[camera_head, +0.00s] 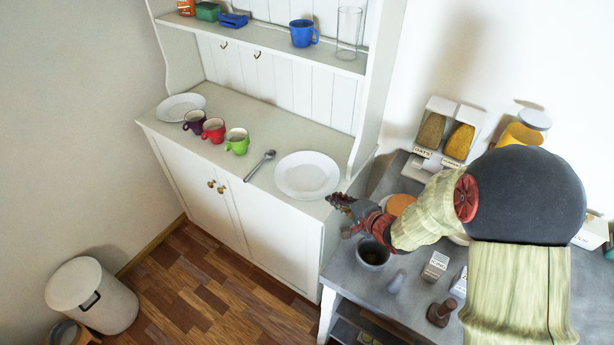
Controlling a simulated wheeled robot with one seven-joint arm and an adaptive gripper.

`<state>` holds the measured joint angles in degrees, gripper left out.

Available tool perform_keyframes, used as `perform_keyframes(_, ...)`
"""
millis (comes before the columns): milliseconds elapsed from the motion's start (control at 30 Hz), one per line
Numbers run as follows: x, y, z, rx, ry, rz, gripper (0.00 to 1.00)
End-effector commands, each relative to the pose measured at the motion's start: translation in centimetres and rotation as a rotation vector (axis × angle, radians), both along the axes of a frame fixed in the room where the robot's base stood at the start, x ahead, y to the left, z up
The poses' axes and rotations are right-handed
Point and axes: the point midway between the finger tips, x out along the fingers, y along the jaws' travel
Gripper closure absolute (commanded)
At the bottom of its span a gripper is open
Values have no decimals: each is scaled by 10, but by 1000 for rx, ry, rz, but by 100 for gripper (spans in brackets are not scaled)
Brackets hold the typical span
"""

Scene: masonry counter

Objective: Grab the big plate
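A white round plate (307,175) lies flat on the right end of the white cabinet counter. Another white plate (181,106) lies at the counter's far left end. The right one looks larger in this view, but it is also nearer, so true sizes are hard to compare. My gripper (340,216) is just below and right of the right plate, near the counter's right front corner, apart from the plate. Its fingers appear spread, with nothing between them.
Purple, red and green mugs (213,129) and a spoon (260,165) lie between the plates. A shelf (270,42) with a blue mug (304,33) and a glass overhangs the counter. The grey table (420,285) at right is crowded with a dark cup (373,254), jars and boxes.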

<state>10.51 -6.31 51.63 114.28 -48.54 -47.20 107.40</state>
Motion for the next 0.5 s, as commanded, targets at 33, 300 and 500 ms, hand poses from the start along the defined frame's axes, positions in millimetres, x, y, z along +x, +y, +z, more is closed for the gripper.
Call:
perform_keyframes(33, 5, 3, -5, 0, 0, 2, 92)
perform_keyframes(300, 31, 10, -18, -2, -2, 1, 92)
perform_keyframes(500, 53, 18, -30, -3, 1, 1, 92)
